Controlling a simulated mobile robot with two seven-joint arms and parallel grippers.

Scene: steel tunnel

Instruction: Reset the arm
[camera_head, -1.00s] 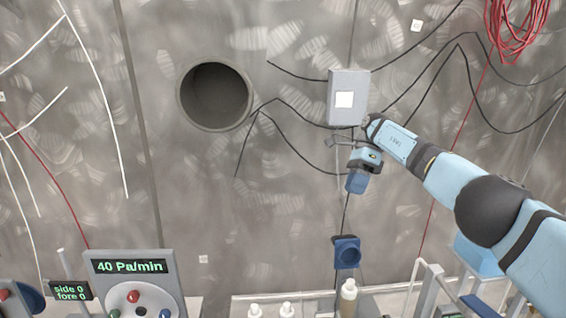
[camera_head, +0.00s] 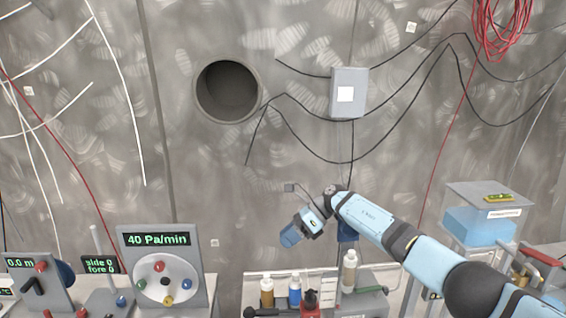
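My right arm (camera_head: 410,255) comes in from the lower right. It is light blue with dark joints. Its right gripper (camera_head: 293,233) hangs at the arm's far end, tilted down to the left in front of the wall, above the bottles. A darker blue part shows at its tip; I cannot tell whether this is part of the gripper or something held. The fingers are not clear. My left gripper is not in view.
Below the gripper stand several bottles, with a white one (camera_head: 349,272) to its right. A panel reading 40 Pa/min (camera_head: 160,238) stands at lower left. A clear-sided blue box (camera_head: 478,225) is at right. The wall has a round hole (camera_head: 227,91), a grey box (camera_head: 348,92) and hanging cables.

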